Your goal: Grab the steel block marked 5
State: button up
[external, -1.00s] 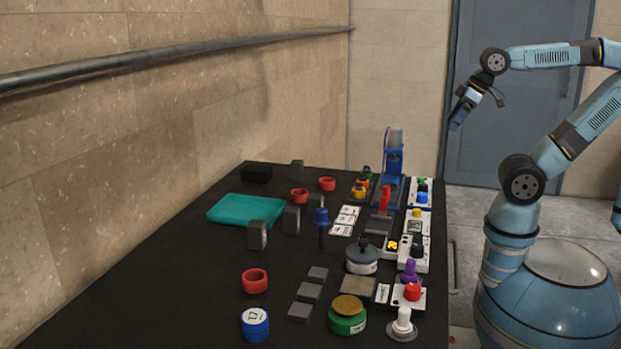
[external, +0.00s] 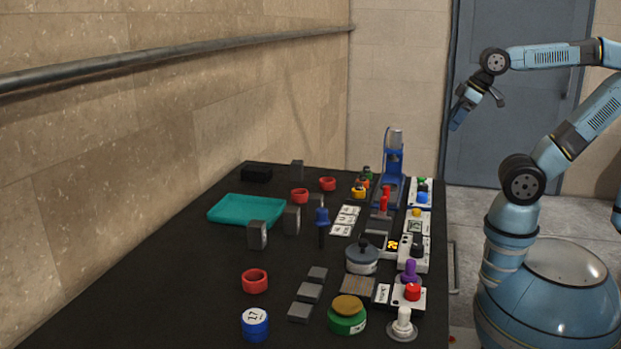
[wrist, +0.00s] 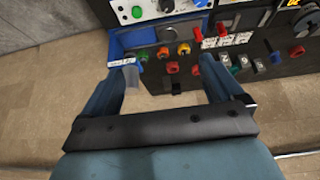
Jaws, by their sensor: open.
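Several grey steel blocks stand on the black table in the external view, among them a near one (external: 257,235), one beside it (external: 292,220) and a far one (external: 297,170). Lower grey blocks (external: 309,292) lie in a row nearer the camera. I cannot read a 5 on any of them. My gripper (external: 477,110) is open and empty, held high to the right of the table's far end. In the wrist view my gripper's fingers (wrist: 167,75) are spread, with the table edge and small dark blocks beyond them.
A teal tray (external: 247,211) lies at the table's left. A tall blue press (external: 390,168) stands at the far right. The near left is clear.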

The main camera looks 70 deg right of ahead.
jog(key=c, duration=0.4)
jog(key=shift+o, duration=0.2)
